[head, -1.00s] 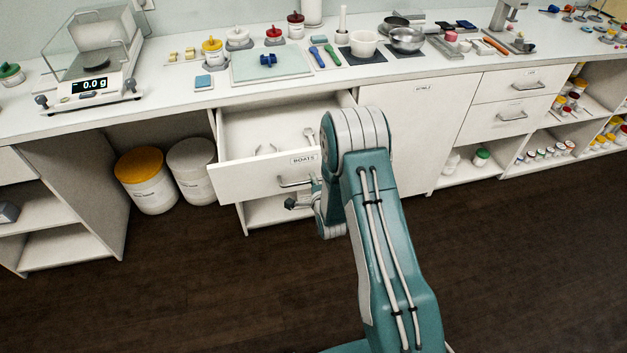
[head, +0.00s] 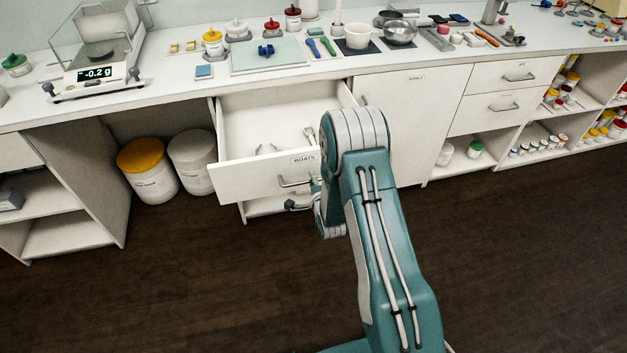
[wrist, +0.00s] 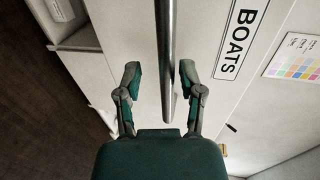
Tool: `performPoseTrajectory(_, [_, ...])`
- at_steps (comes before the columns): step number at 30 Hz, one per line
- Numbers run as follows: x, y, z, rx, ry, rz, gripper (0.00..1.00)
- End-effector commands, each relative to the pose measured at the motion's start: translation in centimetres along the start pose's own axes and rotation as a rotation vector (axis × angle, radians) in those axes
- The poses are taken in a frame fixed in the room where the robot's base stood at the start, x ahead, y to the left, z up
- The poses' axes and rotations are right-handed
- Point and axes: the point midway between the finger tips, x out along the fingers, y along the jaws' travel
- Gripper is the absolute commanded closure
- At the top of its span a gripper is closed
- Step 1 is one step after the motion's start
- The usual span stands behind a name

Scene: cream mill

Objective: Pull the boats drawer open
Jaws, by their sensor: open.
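The boats drawer (head: 245,178) is a white drawer labelled BOATS, standing well out from the cabinet in the head view, with a few small tools inside. Its BOATS label (wrist: 240,40) is large in the wrist view. A metal bar handle (head: 293,182) is on its front; in the wrist view the handle (wrist: 167,60) runs between my fingers. My gripper (wrist: 160,78) is open, one finger on each side of the handle, with gaps visible. In the head view my gripper (head: 298,204) is partly hidden by my arm, just below the handle.
The counter (head: 180,95) above holds a balance (head: 98,55), jars, a bowl and a mat. Two tubs (head: 148,168) stand under the counter to the left. A closed cupboard (head: 408,120) is right of the drawer. The dark floor in front is clear.

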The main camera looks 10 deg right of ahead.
Motion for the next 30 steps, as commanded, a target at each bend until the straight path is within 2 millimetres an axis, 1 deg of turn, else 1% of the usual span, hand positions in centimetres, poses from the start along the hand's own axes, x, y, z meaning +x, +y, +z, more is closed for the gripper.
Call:
performPoseTrajectory(7, [0.0, -0.3, -0.1, 0.001, 0.003, -0.008, 0.49])
performPoseTrajectory(11, [-0.9, -0.3, -0.1, 0.001, 0.003, -0.008, 0.49])
performPoseTrajectory(14, [-2.5, -0.3, -0.1, 0.0, 0.003, -0.007, 0.49])
performPoseTrajectory(24, [-9.3, -0.1, 0.1, -0.001, 0.002, -0.004, 0.49])
performPoseTrajectory(27, [-10.7, -0.1, 0.1, -0.001, 0.001, -0.004, 0.49])
performPoseTrajectory(30, [-11.5, -0.1, 0.1, -0.001, 0.001, -0.005, 0.49])
